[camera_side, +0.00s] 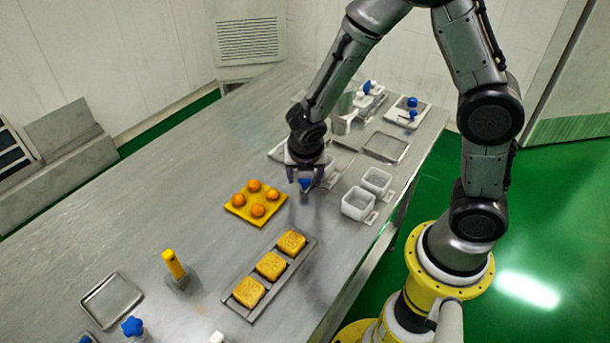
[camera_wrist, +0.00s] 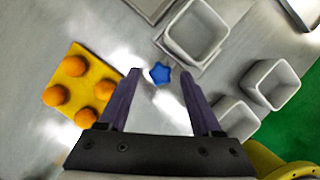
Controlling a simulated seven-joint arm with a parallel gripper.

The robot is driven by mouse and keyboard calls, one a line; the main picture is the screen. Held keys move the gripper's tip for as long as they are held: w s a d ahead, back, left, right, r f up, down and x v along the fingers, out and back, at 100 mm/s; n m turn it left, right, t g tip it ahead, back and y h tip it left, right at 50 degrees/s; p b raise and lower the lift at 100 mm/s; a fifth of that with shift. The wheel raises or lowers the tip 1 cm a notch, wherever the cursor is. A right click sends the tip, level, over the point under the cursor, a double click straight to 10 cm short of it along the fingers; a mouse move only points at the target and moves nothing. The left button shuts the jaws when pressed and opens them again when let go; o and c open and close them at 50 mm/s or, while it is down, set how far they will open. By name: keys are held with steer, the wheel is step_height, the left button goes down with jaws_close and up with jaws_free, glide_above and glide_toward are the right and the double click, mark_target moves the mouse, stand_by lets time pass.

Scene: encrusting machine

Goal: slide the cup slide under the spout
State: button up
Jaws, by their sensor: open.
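A blue star-shaped knob (camera_wrist: 160,73) shows between the fingertips of my gripper (camera_wrist: 162,80) in the wrist view. A white square cup (camera_wrist: 197,33) stands just beyond it on a thin metal plate, which looks like the cup slide. In the side view, my gripper (camera_side: 306,176) points down over the blue knob (camera_side: 305,184), with open fingers on either side of it. I cannot tell whether they touch it. The cup is partly hidden behind the gripper there. A metal cylinder (camera_side: 342,121) stands behind my wrist; the spout is not clearly visible.
A yellow tray (camera_side: 233,209) with orange balls lies left of my gripper. Two white containers (camera_side: 357,203) (camera_side: 377,180) stand to the right. A rack of square yellow cakes (camera_side: 270,266) lies in front. An empty metal tray (camera_side: 386,147) lies at the back right.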

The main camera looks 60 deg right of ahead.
steer(key=shift+f, duration=0.1)
steer(key=shift+c, duration=0.3)
jaws_close()
steer(key=shift+d, duration=0.15)
stand_by(1.0)
